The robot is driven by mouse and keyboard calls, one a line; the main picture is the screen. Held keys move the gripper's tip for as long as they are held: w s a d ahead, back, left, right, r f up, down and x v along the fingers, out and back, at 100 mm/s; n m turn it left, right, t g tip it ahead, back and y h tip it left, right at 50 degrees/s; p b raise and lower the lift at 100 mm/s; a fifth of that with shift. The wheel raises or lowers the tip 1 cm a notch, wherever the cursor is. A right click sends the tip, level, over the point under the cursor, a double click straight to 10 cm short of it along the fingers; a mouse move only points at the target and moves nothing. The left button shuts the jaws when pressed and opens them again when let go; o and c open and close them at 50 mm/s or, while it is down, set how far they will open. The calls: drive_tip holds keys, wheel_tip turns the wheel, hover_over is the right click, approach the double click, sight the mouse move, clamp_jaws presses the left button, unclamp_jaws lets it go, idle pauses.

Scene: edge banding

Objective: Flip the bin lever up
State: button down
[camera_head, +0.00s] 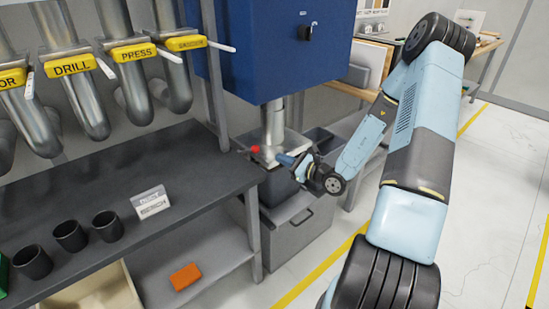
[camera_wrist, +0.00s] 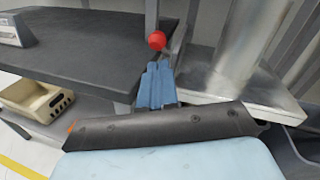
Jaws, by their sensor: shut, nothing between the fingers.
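The bin lever's red ball knob (camera_head: 255,149) is beside the metal plate under the blue cabinet's pipe. In the wrist view the knob (camera_wrist: 157,40) sits at the end of a grey rod (camera_wrist: 152,14) that runs to the top edge. My gripper (camera_head: 284,159) is shut and empty, a little right of the knob in the head view. In the wrist view its blue fingers (camera_wrist: 157,84) are closed together, with the tips just below the knob. I cannot tell whether they touch it. The lever's pivot is hidden.
A dark workbench (camera_head: 120,180) with several black cups and a small sign (camera_head: 151,202) stands left. The grey bin (camera_head: 300,225) is under the pipe (camera_head: 274,122). Yellow-labelled pipes with white levers are at upper left. Open floor lies at right.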

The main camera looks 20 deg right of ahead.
drive_tip(key=shift+v, duration=1)
drive_tip(key=s+a+r+n+g, duration=0.5)
drive_tip(key=s+r+n+g, duration=0.2)
drive_tip(key=s+r+n, duration=0.15)
drive_tip(key=s+a+r+n+g, duration=0.6)
drive_tip(key=s+r+n, duration=0.1)
drive_tip(key=r+n, duration=0.15)
drive_tip(key=s+d+r+n+t+h, duration=0.2)
drive_tip(key=s+d+r+n+h, duration=0.2)
drive_tip(key=s+r, duration=0.3)
drive_tip(key=s+d+r+n+t+h, duration=0.3)
drive_tip(key=s+d+r+n+h, duration=0.1)
drive_tip(key=s+r+h, duration=0.3)
drive_tip(key=shift+s+d+r, duration=0.3)
drive_tip(key=shift+s+d, duration=0.05)
drive_tip(key=shift+d, duration=0.5)
